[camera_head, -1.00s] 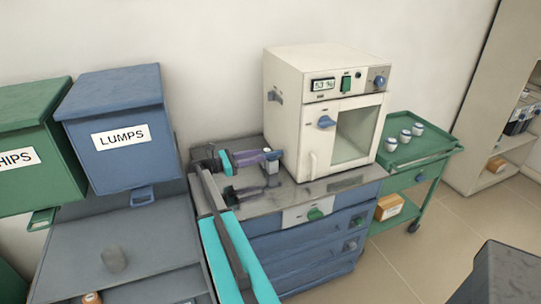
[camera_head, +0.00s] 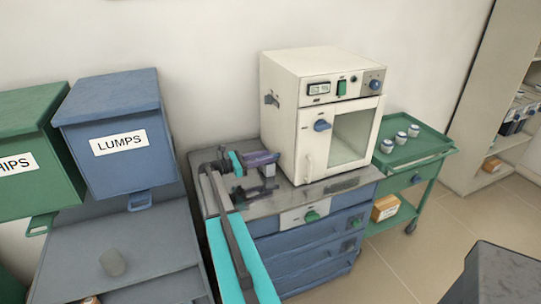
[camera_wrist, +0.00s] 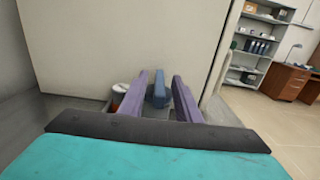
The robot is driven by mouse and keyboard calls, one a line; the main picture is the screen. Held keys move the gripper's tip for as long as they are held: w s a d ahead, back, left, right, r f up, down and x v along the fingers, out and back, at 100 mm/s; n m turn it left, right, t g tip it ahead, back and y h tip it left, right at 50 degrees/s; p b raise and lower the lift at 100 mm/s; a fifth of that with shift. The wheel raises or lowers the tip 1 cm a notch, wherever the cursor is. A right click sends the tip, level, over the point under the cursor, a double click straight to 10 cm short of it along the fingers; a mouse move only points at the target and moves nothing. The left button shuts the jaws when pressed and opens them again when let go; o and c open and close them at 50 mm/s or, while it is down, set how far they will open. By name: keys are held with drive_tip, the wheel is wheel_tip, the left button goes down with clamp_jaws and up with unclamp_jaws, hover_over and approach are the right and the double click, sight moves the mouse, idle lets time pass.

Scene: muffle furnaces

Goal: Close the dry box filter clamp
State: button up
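The white dry box (camera_head: 328,115) stands on the bench with its windowed door shut. A small grey fitting (camera_head: 271,99), perhaps the filter clamp, sits high on its left side; its state is too small to tell. My gripper (camera_head: 276,171) is left of the box, low by its side wall and below that fitting, its purple fingers apart. In the wrist view my gripper (camera_wrist: 164,88) faces the pale box wall (camera_wrist: 130,45). A small blue part (camera_wrist: 158,92) shows between the fingers; I cannot tell whether it is the clamp or whether they touch it.
A red and white item (camera_wrist: 120,93) sits by the left finger. The green trolley (camera_head: 432,152) with several white jars stands right of the bench. A blue LUMPS bin (camera_head: 115,165) and a green bin (camera_head: 35,190) are at left.

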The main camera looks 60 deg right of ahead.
drive_tip(key=shift+x, duration=1.3)
clamp_jaws()
